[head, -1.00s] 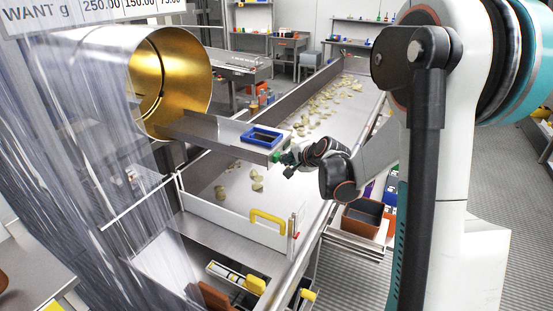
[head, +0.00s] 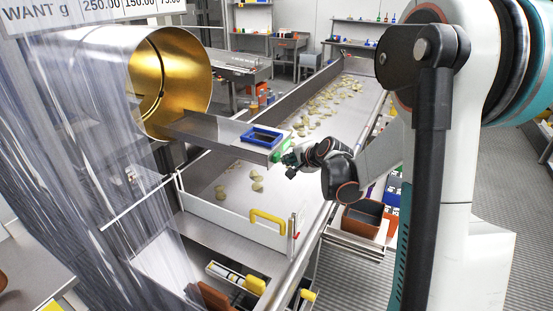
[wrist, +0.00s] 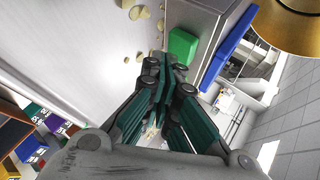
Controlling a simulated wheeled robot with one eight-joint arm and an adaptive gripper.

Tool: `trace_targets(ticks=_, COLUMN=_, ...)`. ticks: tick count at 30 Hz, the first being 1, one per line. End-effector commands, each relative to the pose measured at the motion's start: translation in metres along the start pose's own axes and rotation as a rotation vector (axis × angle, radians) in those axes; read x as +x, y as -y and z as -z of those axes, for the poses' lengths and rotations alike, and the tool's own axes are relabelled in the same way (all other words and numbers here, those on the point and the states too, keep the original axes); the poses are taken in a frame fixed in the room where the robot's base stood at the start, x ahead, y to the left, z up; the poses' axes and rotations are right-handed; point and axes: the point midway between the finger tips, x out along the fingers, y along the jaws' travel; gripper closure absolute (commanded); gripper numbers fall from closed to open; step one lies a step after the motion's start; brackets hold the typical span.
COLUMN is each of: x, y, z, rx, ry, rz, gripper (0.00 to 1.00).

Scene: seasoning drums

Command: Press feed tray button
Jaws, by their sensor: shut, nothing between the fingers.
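The feed tray (head: 210,132) is a grey metal chute that runs out from the gold drum (head: 175,85). A green button (head: 282,149) sits on its outer end; in the wrist view it is a bright green block (wrist: 183,45) on the tray's end face. My gripper (head: 296,159) is beside the tray's end, to the right of the button. In the wrist view my gripper (wrist: 167,65) is shut and empty, with its fingertips close below the button. A small gap seems to separate them, but contact is hard to judge.
A blue-framed box (head: 262,137) sits on top of the tray's end. Below is a wide conveyor (head: 235,195) with pale chips and a white gate with a yellow handle (head: 268,220). A brown bin (head: 362,219) stands at right. Clear strips hang at left.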

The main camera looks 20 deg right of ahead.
Motion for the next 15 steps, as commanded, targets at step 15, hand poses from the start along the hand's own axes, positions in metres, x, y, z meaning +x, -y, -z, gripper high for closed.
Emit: trace_targets(ticks=15, x=-0.0107, y=-0.0085, z=0.0093, rx=0.002, ry=-0.002, rz=-0.001, gripper=1.00)
